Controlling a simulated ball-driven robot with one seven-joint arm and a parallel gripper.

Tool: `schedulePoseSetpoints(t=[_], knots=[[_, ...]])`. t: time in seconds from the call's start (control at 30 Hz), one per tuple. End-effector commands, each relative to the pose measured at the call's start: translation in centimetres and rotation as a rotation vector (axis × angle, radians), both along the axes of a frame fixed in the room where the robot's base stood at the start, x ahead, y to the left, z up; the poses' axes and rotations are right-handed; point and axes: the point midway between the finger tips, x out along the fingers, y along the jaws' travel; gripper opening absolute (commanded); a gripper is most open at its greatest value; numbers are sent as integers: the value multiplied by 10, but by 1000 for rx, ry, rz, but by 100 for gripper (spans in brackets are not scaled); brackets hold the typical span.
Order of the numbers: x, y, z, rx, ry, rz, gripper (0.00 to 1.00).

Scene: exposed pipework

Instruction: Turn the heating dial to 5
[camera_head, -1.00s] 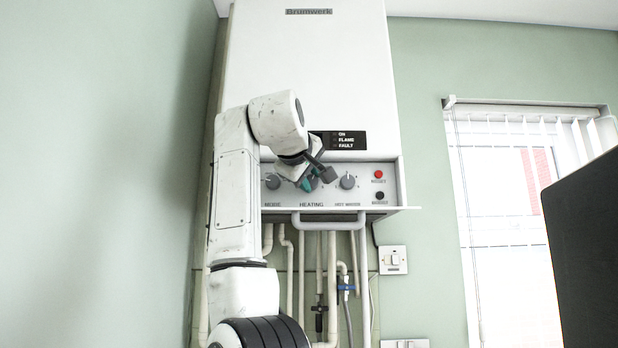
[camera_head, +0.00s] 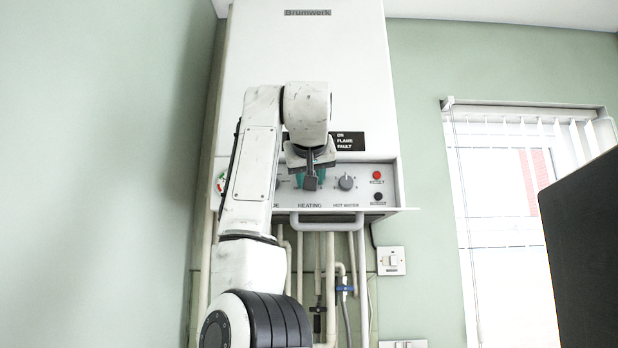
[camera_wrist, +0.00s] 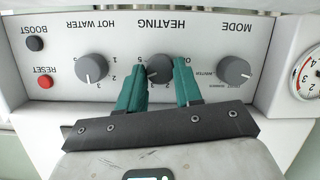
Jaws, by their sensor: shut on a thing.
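In the head view my gripper (camera_head: 311,178) is in front of the panel above the HEATING label and hides the dial. A 5 is printed near the dial's left side in the wrist view. The fingers cover part of the scale, and I cannot tell the pointer's setting for sure.
The mode dial (camera_wrist: 234,70) and hot water dial (camera_wrist: 91,67) flank it. A red reset button (camera_wrist: 45,82), black boost button (camera_wrist: 35,43) and round gauge (camera_wrist: 309,74) are also there. A grey handle bar (camera_head: 327,224) juts out below the panel, with pipes underneath.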

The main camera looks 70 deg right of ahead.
Motion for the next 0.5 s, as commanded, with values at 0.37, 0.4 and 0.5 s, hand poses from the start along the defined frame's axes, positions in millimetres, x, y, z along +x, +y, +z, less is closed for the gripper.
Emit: schedulePoseSetpoints(t=[0.37, 0.4, 0.5], knots=[[-1, -1, -2, 141, -328, 3, 4], [-1, -1, -2, 155, -361, 3, 4], [-2, -1, -3, 188, -442, 3, 4]])
